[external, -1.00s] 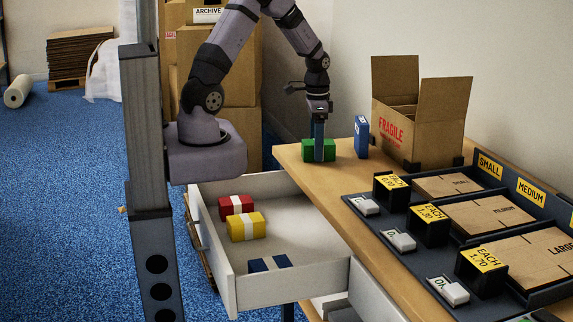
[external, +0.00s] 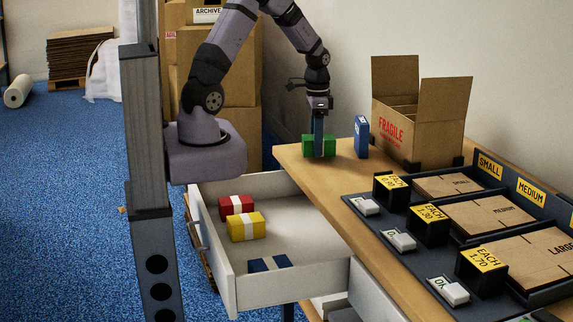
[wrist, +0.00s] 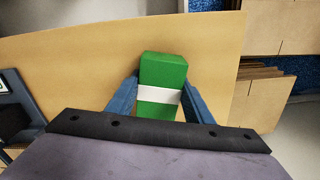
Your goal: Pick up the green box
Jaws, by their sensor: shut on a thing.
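The green box (external: 329,146) is at the far left end of the wooden worktop. In the wrist view the green box (wrist: 163,72) has a white band around it and sits between the two blue fingers. My gripper (external: 318,150) points straight down and is shut on the box. In the wrist view my gripper (wrist: 158,105) has one finger on each side of the box. I cannot tell whether the box's underside touches the worktop.
A blue box (external: 361,137) stands upright just right of my gripper. The open drawer (external: 290,293) holds red, yellow and blue boxes. Flat cartons (external: 487,214) lie in a dark rack at right.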

